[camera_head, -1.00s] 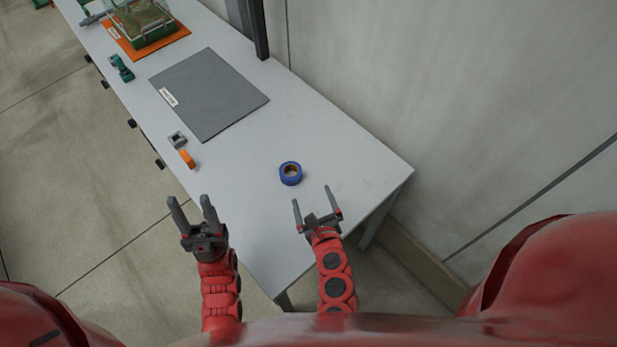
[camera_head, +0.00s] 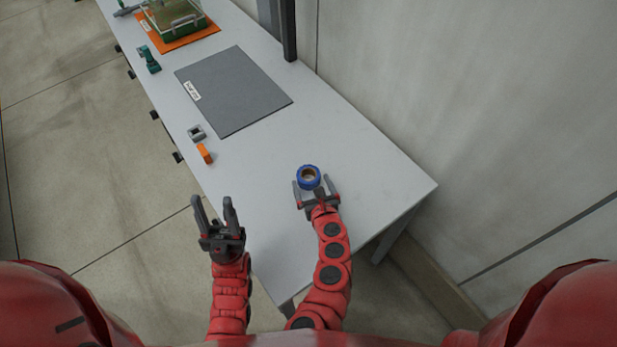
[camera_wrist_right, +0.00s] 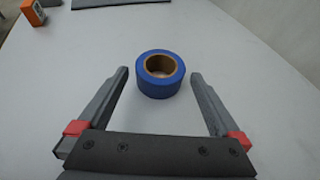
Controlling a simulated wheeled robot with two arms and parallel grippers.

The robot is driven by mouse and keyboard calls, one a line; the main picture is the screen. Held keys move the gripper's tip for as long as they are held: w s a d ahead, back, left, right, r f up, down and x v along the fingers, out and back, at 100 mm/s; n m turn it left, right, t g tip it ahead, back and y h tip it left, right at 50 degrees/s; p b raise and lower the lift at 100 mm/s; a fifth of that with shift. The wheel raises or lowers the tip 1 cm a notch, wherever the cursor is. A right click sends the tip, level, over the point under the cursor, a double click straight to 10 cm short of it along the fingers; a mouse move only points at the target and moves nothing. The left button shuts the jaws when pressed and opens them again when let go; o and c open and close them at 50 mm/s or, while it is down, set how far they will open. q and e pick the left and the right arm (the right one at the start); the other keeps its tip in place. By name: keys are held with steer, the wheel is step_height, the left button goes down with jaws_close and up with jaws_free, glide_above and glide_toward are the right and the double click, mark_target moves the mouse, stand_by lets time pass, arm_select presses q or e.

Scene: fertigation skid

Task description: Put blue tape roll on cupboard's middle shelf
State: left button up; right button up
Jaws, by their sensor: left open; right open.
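The blue tape roll (camera_head: 309,177) lies flat on the near part of the white table, its brown core facing up. My right gripper (camera_head: 316,186) is open around the near side of the roll. In the right wrist view the roll (camera_wrist_right: 160,74) sits between and slightly beyond the fingertips of the right gripper (camera_wrist_right: 160,80), with gaps on both sides. My left gripper (camera_head: 213,205) is open and empty, off the table's left edge. The cupboard is not in view.
The white table (camera_head: 370,160) is clear right of the roll. An orange block (camera_head: 204,153) and a grey part (camera_head: 196,132) lie near the left edge. A grey mat (camera_head: 235,90), a green tool (camera_head: 149,60) and a green-framed bin (camera_head: 178,22) are farther back. A wall stands at right.

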mark_target(310, 180)
steer(key=shift+w+a+f, duration=0.1)
steer(key=shift+w, duration=0.35)
steer(key=p+x, duration=0.1)
steer(key=x, duration=0.3)
steer(key=shift+w+f, duration=0.1)
steer(key=shift+f, duration=0.2)
steer(key=c, duration=1.3)
